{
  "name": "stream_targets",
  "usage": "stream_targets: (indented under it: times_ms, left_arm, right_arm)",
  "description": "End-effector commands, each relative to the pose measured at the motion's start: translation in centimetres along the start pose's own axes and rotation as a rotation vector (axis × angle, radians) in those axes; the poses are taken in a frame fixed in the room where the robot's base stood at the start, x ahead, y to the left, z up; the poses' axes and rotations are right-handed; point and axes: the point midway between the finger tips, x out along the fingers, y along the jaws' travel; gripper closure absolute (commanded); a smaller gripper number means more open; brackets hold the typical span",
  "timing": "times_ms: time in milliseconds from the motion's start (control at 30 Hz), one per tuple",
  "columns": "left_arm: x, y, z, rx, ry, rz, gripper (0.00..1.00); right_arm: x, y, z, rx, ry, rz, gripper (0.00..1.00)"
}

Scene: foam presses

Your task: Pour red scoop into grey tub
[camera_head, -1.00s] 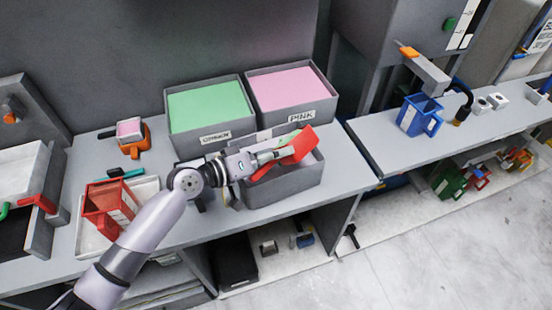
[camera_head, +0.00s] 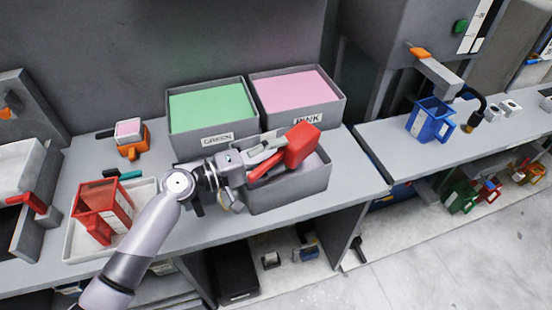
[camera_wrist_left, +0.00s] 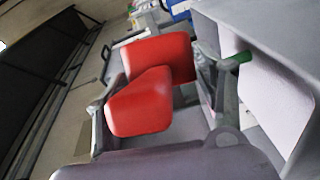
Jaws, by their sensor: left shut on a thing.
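The red scoop (camera_head: 301,146) is held in my left gripper (camera_head: 262,157), which is shut on it. The scoop is tilted over the grey tub (camera_head: 290,195), with its outer back toward the head camera. The tub stands in front of the green and pink bins. In the left wrist view the red scoop (camera_wrist_left: 143,105) sits between the fingers of my left gripper (camera_wrist_left: 160,100). The inside of the scoop is hidden, and I cannot tell whether anything is falling from it. The right gripper is not in view.
The bins labelled GREEN (camera_head: 210,113) and PINK (camera_head: 298,92) stand behind the tub. A red container (camera_head: 102,211) sits on a white tray at left, near an orange scoop (camera_head: 132,144). A blue container (camera_head: 430,120) stands on the right bench. A gap separates the benches.

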Motion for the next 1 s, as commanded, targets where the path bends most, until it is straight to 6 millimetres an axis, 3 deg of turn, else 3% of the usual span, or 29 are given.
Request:
stream_targets:
  times_ms: [600, 1000]
  left_arm:
    - [-0.4, -0.8, -1.2, -0.383, -0.002, 0.151, 0.79]
    - [-0.7, -0.7, -1.8, -0.535, -0.005, 0.208, 0.79]
  right_arm:
    - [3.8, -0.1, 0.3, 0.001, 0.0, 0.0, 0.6]
    - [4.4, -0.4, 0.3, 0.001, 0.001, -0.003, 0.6]
